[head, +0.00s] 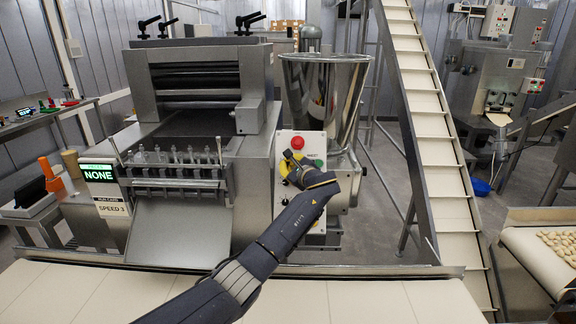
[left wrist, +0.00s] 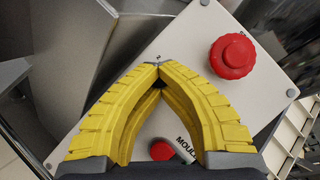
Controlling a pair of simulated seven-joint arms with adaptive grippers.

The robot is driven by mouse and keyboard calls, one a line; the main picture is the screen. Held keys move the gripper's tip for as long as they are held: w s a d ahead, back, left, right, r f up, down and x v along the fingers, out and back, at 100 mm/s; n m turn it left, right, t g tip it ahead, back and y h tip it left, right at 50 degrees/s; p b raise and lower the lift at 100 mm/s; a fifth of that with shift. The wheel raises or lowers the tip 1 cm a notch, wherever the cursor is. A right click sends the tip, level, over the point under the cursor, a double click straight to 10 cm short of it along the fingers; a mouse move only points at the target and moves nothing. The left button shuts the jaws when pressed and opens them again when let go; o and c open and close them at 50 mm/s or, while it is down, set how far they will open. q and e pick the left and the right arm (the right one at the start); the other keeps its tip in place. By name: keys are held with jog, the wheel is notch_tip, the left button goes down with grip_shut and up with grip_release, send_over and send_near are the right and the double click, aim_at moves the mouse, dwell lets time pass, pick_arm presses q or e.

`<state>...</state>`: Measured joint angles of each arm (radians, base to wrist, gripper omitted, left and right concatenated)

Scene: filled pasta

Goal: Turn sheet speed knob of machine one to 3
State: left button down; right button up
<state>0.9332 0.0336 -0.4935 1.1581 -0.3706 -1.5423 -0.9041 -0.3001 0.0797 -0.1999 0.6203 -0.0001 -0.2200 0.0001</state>
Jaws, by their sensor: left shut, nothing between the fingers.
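The white control panel of the machine (head: 313,144) faces me in the head view, with a red mushroom button (head: 297,143) at its top. In the left wrist view the panel (left wrist: 185,30) lies behind the fingers, with the red button (left wrist: 232,56) at the right. My left gripper (head: 290,157) is in front of the panel. Its yellow fingers (left wrist: 158,66) are shut, tips together, with nothing between them. A smaller red control (left wrist: 162,150) labelled "MOUL..." shows through the gap behind the tips. I cannot make out the sheet speed knob; the fingers cover part of the panel.
A display (head: 98,172) reads "NONE", and a card (head: 112,208) below it reads "SPEED 3". A steel hopper (head: 325,95) stands behind the panel. An inclined conveyor (head: 430,125) rises at the right. A pale belt (head: 375,300) runs along the front.

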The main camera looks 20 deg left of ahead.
pick_arm(q)
jog(key=shift+a+r+n+g+y, duration=0.4)
jog(key=shift+r+n, duration=0.1)
jog(key=shift+n, duration=0.3)
jog(key=c, duration=1.6)
grip_release()
jog(key=shift+s+a, duration=0.1)
jog(key=shift+a, duration=0.05)
jog(key=o, duration=0.4)
jog(key=shift+d+f, duration=0.2)
jog(key=shift+c, duration=0.2)
jog(key=shift+d, duration=0.15)
jog(key=shift+s+d+f, duration=0.1)
jog(key=shift+d, duration=0.1)
jog(key=v, duration=1.1)
jog(key=shift+s+r, duration=0.25)
jog(key=shift+o, duration=0.2)
